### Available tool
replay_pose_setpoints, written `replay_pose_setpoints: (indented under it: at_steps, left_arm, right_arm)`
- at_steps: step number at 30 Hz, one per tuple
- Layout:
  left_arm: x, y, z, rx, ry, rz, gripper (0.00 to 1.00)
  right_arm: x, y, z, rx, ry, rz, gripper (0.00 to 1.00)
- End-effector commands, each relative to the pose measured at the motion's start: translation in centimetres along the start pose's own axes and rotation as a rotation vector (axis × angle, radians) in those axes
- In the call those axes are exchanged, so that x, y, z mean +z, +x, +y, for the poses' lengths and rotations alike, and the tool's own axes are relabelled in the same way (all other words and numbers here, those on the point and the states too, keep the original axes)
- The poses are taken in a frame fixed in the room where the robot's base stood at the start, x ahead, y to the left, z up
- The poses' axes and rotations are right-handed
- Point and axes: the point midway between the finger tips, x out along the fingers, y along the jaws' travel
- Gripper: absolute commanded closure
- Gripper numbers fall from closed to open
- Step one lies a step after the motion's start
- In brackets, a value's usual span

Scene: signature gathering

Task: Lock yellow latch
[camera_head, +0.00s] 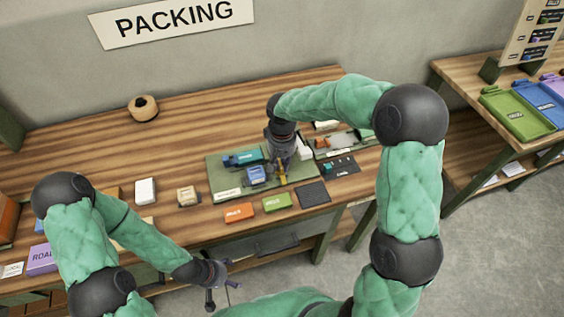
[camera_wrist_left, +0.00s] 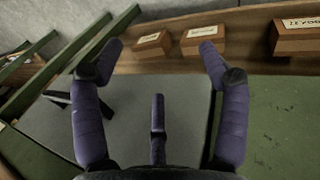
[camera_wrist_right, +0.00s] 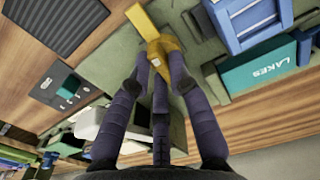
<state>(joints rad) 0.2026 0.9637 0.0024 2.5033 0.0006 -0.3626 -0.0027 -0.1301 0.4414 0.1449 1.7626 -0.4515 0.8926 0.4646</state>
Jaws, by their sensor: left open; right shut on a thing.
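The yellow latch (camera_wrist_right: 158,45) shows in the right wrist view at the tips of my right gripper's fingers. In the head view, a small yellow part of the latch (camera_head: 283,180) shows below my right gripper (camera_head: 280,165), on the green board (camera_head: 222,180). My right gripper (camera_wrist_right: 155,70) is shut on the latch; the fingers hide part of it, and I cannot tell whether it is locked. My left gripper (camera_head: 222,285) is open and empty, in front of the table's front edge. In the left wrist view its fingers (camera_wrist_left: 160,70) are spread wide.
On the green board are a blue block (camera_head: 256,174) and a teal block marked LAKES (camera_wrist_right: 262,76). Orange (camera_head: 239,212) and green (camera_head: 277,202) boxes and a dark ridged mat (camera_head: 313,194) lie close in front. The table's left back is mostly clear.

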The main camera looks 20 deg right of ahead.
Motion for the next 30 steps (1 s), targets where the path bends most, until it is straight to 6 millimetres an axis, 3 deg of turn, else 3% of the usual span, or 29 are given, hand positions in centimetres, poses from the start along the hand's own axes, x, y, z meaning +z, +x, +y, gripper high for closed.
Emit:
replay_pose_setpoints:
  at_steps: [30]
  left_arm:
    - [-0.03,0.77,-0.28,0.0,0.0,0.0,0.25]
  right_arm:
    - [0.27,-0.02,-0.16,-0.002,0.899,0.003,1.0]
